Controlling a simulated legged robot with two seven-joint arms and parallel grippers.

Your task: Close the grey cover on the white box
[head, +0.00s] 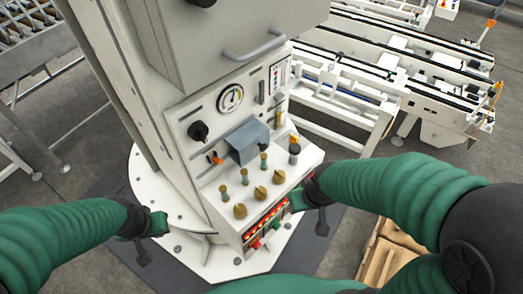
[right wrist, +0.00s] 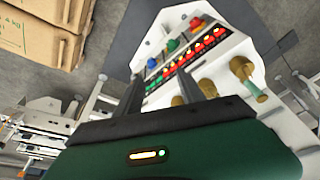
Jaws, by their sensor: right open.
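The grey cover (head: 248,141) is a blue-grey flap on the front of the white box (head: 208,130), a control panel on a column. It sticks out from the panel at a tilt, above the knobs. My right gripper (head: 308,208) is low at the panel's right edge, below and right of the cover. In the right wrist view its two dark fingers (right wrist: 161,78) are apart with nothing held, in front of the lit button row. The cover is not visible in that view. My left gripper (head: 152,238) is beside the column base at lower left, apart from the panel; its jaws are unclear.
Brass and green knobs (head: 240,211) stand on the sloped ledge below the cover. A black knob (head: 198,132) and a gauge (head: 230,98) are near it. A grey handle (head: 254,46) juts out above. Cardboard boxes (right wrist: 45,30) and a conveyor (head: 400,75) are at the right side.

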